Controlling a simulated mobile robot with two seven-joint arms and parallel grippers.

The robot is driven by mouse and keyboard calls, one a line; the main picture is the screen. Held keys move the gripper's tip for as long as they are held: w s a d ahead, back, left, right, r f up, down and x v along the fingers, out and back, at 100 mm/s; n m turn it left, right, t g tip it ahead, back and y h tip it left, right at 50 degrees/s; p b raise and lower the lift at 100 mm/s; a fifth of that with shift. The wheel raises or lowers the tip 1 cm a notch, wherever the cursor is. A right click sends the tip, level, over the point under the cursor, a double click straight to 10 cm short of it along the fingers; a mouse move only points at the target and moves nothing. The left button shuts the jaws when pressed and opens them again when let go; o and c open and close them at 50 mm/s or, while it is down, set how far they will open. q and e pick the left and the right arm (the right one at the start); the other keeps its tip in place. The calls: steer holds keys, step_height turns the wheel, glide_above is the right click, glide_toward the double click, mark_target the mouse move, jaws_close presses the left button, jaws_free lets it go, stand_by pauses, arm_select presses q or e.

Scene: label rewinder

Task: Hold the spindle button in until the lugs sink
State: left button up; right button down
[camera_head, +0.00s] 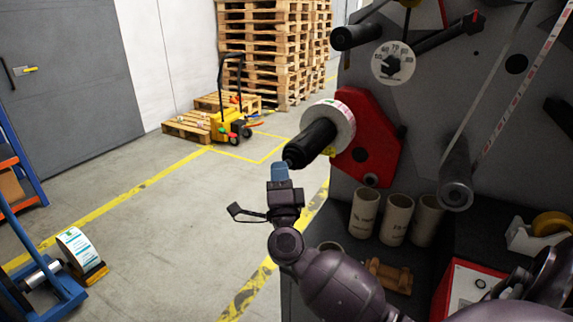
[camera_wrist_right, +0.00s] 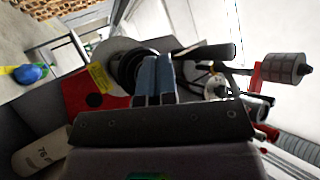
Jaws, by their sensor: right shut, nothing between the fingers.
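The black spindle (camera_head: 311,143) sticks out from the machine's red plate (camera_head: 370,140) toward the left. A white label roll (camera_head: 339,118) sits around its inner part. My right gripper (camera_head: 280,171) is shut and empty, its blue fingertips just below and in front of the spindle's free end. In the right wrist view the shut blue fingers (camera_wrist_right: 154,80) overlap the dark ribbed spindle (camera_wrist_right: 130,66), with the roll (camera_wrist_right: 103,52) behind. The fingers hide the spindle's end face there. I cannot make out the button or the lugs, nor whether the fingertips touch the end. My left gripper is not in view.
Cardboard cores (camera_head: 397,218) stand on the machine's ledge below the spindle. A dial (camera_head: 393,63) and rollers are above and to the right. A tape dispenser (camera_head: 540,232) is at the right. Open floor lies left, with a yellow pallet truck (camera_head: 229,122) and pallets farther back.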

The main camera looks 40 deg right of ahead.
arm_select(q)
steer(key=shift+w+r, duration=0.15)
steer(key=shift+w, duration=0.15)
arm_select(e)
steer(key=shift+d, duration=0.1)
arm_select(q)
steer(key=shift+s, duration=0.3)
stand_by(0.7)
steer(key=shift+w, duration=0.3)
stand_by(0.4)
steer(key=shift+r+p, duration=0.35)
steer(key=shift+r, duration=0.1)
arm_select(e)
steer(key=shift+s+a, duration=0.35)
steer(key=shift+a, duration=0.45)
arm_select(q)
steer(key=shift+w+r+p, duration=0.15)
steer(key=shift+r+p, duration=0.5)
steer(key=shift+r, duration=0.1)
arm_select(e)
steer(key=a, duration=0.1)
steer(key=s+a, duration=0.1)
steer(key=a, duration=0.1)
steer(key=s+a, duration=0.1)
steer(key=shift+a, duration=0.35)
